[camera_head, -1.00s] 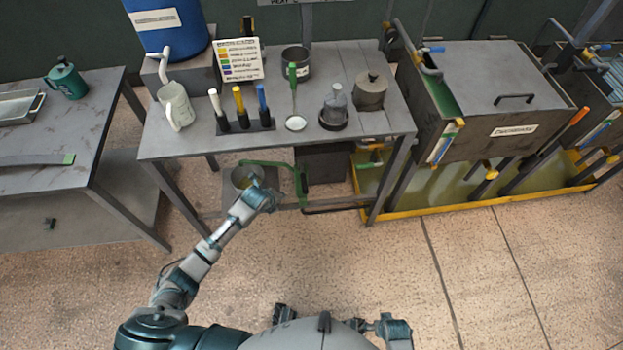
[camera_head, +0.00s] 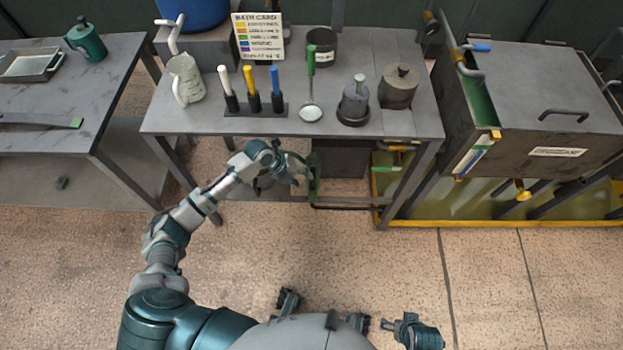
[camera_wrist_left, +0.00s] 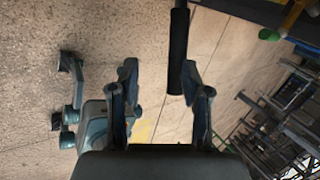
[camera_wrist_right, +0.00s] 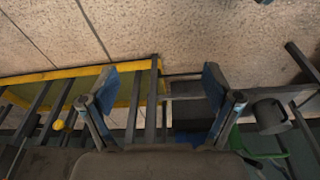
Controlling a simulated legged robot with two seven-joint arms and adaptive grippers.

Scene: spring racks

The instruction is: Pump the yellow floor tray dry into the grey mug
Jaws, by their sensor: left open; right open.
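The yellow floor tray (camera_head: 500,223) lies under the rack at the right and holds greenish liquid. Its yellow rim also shows in the right wrist view (camera_wrist_right: 60,73). The grey mug (camera_wrist_right: 270,115) stands low under the table; in the head view my left gripper's arm partly hides it. A green pump part (camera_head: 314,180) with a black bar (camera_head: 345,207) is beside it. My left gripper (camera_head: 298,175) is open near the green part; in the left wrist view a black handle (camera_wrist_left: 178,50) runs close to its right finger, not gripped. My right gripper (camera_head: 388,325) is open and empty, far from the table.
A grey bath tank (camera_head: 550,100) stands at the right. The floor (camera_head: 330,250) in front is clear.

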